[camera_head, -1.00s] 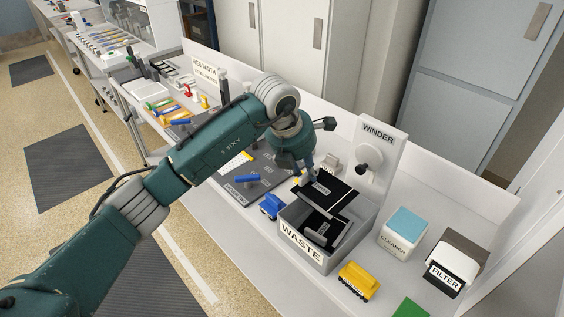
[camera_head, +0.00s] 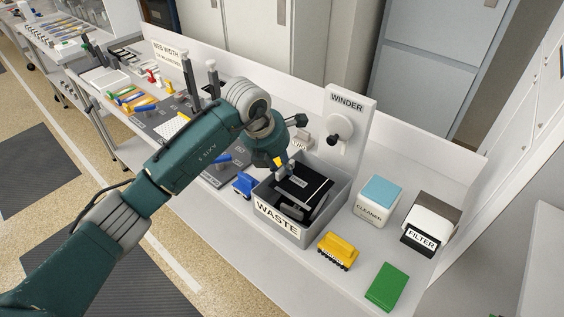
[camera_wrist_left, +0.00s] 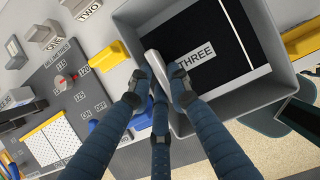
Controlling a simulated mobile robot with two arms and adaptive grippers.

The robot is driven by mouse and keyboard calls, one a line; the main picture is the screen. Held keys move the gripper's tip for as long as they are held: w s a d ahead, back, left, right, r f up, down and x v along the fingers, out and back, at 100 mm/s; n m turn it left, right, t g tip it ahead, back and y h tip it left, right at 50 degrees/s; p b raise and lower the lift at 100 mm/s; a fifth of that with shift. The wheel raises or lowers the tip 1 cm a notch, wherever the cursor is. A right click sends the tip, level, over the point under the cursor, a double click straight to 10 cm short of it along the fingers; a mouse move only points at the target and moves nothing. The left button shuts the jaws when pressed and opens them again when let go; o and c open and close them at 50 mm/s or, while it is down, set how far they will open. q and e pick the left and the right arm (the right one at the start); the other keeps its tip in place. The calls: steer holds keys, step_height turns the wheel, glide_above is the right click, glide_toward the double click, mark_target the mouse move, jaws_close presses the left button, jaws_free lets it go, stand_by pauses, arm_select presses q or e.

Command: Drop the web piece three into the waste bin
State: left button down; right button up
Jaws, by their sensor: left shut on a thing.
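Web piece three is a black sheet (camera_head: 305,184) with a thin white line and a label; the label reads THREE in the left wrist view (camera_wrist_left: 235,38). It lies level over the opening of the grey waste bin (camera_head: 316,228), inside the rim's outline from above. My left gripper (camera_head: 287,171) is over the bin's far left side. In the left wrist view its fingers (camera_wrist_left: 162,86) are closed around the piece's light grey grip. Another dark piece (camera_head: 291,211) shows lower in the bin, partly hidden. My right gripper is not in view.
The winder (camera_head: 346,103) stands behind the bin. A blue block (camera_head: 243,184) is left of the bin, and a yellow brush-like block (camera_head: 338,250) is at its right. The cleaner box (camera_head: 377,203), filter box (camera_head: 428,226) and green block (camera_head: 386,287) stand farther right.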

arm_select(q)
steer(key=c, duration=1.5)
jaws_free()
steer(key=shift+c, duration=0.2)
steer(key=v, duration=1.2)
